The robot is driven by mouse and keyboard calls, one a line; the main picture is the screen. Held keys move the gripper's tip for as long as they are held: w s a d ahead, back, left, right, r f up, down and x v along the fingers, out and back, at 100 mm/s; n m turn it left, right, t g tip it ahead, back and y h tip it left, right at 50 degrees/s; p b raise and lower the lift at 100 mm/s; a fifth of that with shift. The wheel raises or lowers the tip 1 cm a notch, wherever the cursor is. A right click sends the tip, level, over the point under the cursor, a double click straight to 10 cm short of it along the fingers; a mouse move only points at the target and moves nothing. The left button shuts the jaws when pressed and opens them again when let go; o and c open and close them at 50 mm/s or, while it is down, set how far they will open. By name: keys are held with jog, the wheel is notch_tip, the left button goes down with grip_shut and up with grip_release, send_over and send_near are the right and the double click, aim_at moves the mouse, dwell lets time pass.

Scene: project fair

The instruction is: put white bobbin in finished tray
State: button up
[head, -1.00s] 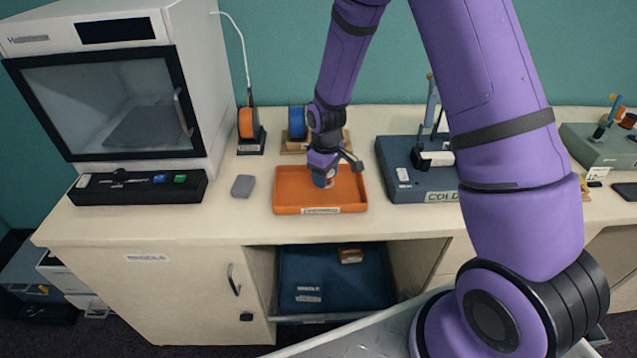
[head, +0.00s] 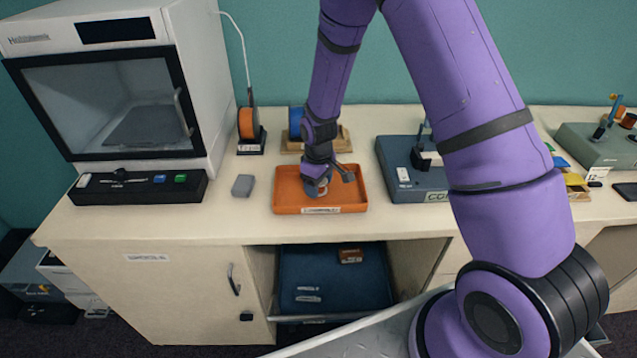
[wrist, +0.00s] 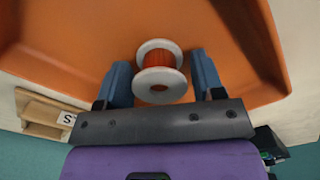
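The white bobbin (wrist: 160,72), with white flanges and orange winding, is between my gripper's two blue fingers in the wrist view. My gripper (wrist: 163,80) looks open, with a gap showing beside the bobbin on the right; contact on the left is unclear. The bobbin is over or on the floor of the orange tray (wrist: 70,35). The tray's front label is too blurred to read.
A grey block (head: 243,186) lies left of the tray, beside a black switch strip (head: 140,188). Spools on stands (head: 249,128) are behind. A blue-grey station (head: 400,155) stands close on the right, partly behind my arm. A white oven-like machine (head: 110,90) is at left.

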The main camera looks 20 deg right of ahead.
jog(key=shift+o, duration=0.5)
jog(key=shift+r, duration=0.1)
jog(key=s+d+r+m+t, duration=0.1)
jog(key=s+r, duration=0.1)
jog(key=r, duration=0.9)
jog(key=s+d+r, duration=0.1)
jog(key=s+r, duration=0.1)
jog(key=r, duration=1)
jog(key=s+d+r+m+t, duration=0.2)
jog(key=s+r, duration=0.6)
jog(key=s, duration=0.5)
jog(key=s+d+r+m+t, duration=0.2)
jog(key=s+r+m, duration=0.2)
jog(key=s+r, duration=0.5)
jog(key=shift+s+d, duration=0.35)
jog(key=shift+s, duration=1.9)
jog(key=shift+r, duration=0.1)
